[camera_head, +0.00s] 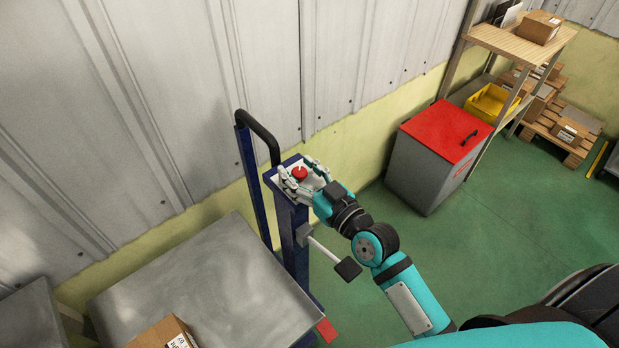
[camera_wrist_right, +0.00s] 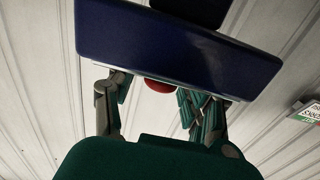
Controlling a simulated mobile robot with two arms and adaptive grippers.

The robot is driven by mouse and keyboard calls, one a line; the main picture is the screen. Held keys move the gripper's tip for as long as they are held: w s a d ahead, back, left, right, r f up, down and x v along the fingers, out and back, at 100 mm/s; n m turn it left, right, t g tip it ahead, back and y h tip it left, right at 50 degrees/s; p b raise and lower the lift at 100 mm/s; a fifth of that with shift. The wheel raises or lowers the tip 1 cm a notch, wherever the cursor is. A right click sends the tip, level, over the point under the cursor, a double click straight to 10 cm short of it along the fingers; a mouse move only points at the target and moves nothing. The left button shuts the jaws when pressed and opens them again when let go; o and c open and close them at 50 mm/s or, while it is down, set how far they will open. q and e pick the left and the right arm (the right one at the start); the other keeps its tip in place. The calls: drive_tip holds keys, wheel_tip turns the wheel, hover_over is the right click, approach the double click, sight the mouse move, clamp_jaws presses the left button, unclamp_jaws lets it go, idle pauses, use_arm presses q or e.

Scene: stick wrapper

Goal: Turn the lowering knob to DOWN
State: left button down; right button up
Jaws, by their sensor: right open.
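The red round knob (camera_head: 299,173) sits on a pale panel on top of the blue post (camera_head: 290,222) of a lift in the head view. My right gripper (camera_head: 294,178) is at the panel, its open fingers spread on either side of the knob. In the right wrist view the knob (camera_wrist_right: 160,85) shows as a red edge between the two fingers of my right gripper (camera_wrist_right: 151,90), partly hidden under the blue box (camera_wrist_right: 180,45). I cannot tell whether the fingers touch the knob. Its markings are not readable. My left gripper is out of view.
A grey metal platform (camera_head: 205,285) with a cardboard box (camera_head: 163,334) lies left of the post. A black handle (camera_head: 262,132) rises behind it, and a pedal (camera_head: 348,268) sticks out in front. A red-topped cabinet (camera_head: 436,150) stands to the right. The green floor between is clear.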

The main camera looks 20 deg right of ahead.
drive_tip(key=v, duration=1.2)
